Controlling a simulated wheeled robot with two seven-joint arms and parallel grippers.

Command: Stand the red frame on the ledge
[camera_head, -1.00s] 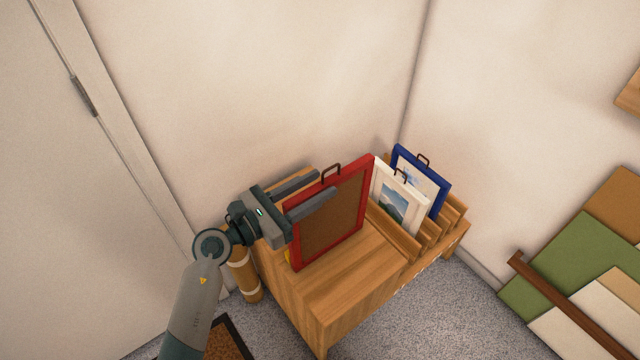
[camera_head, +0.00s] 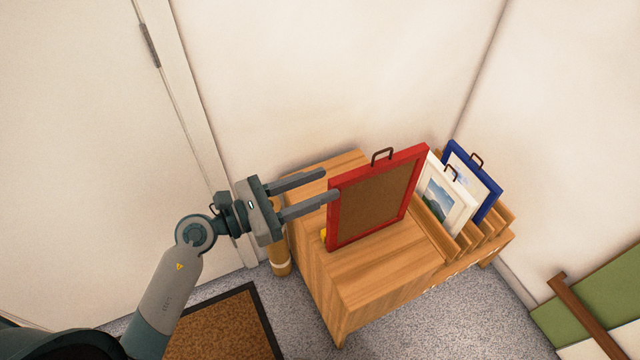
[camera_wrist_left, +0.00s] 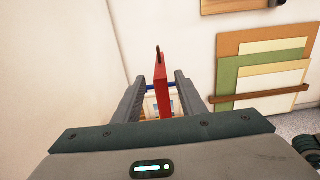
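The red frame (camera_head: 375,203) stands upright on the wooden cabinet top, with a brown back panel and a dark handle on top. It shows edge-on between the fingers in the left wrist view (camera_wrist_left: 161,85). My left gripper (camera_head: 331,183) is open at the frame's left edge. One finger is on each side of the frame, with gaps beside it; only the tips reach its edge. A wooden board (camera_wrist_left: 235,6) on the wall shows at the top of the wrist view; I cannot tell whether it is the ledge. My right gripper is out of view.
The wooden cabinet (camera_head: 375,275) has a slotted rack holding a white frame (camera_head: 460,213) and a blue frame (camera_head: 489,187). A small yellow item (camera_head: 323,236) is partly hidden by the red frame. Panels (camera_wrist_left: 262,70) lean against the wall behind a brown rail. A brown mat (camera_head: 225,330) lies on the floor.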

